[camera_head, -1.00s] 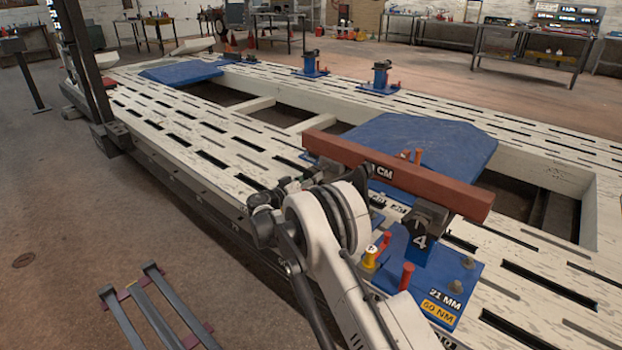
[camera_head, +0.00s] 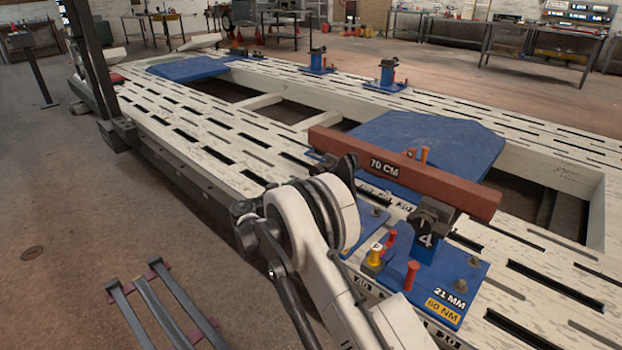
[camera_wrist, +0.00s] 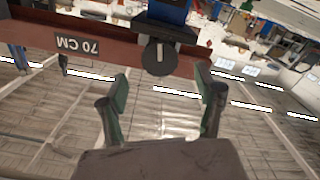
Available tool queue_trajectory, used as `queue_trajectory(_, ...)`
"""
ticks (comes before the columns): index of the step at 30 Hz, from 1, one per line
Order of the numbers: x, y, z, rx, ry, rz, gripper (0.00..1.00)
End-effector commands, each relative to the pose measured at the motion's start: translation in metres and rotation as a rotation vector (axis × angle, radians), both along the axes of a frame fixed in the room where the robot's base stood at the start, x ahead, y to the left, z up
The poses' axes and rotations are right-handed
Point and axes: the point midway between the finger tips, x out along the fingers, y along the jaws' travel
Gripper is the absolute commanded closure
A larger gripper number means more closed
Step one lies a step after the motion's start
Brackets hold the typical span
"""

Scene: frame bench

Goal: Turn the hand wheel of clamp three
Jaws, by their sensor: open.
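My gripper (camera_wrist: 162,84) is open and empty in the wrist view, its two green-padded fingers apart. That view is upside down. A round dark hand wheel (camera_wrist: 158,56) on a dark clamp head shows just beyond the fingertips, roughly centred between them and apart from them. No number is legible on it. It sits beside the red-brown beam (camera_wrist: 110,50), left of the "70 CM" label when set upright. In the head view the beam (camera_head: 460,190) rests on clamp four (camera_head: 428,238), marked "4". My arm hides most of the clamp at the beam's other end, and the gripper.
A large blue panel (camera_head: 430,140) lies behind the beam on the slotted white frame bench (camera_head: 190,100). Two blue stands (camera_head: 388,76) stand on the far rail. The floor at left is mostly clear.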

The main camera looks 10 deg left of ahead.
Motion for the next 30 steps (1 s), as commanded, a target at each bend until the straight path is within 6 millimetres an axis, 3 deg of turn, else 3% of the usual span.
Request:
queue_trajectory(9,-0.03,0.023,0.0,0.0,0.0,-0.001,0.34)
queue_trajectory(21,-0.033,0.024,0.001,0.0,0.0,-0.001,0.34)
queue_trajectory(26,-0.03,0.011,0.015,0.007,0.034,-0.009,0.34)
queue_trajectory(30,-0.027,-0.018,0.043,0.024,0.109,-0.02,0.34)
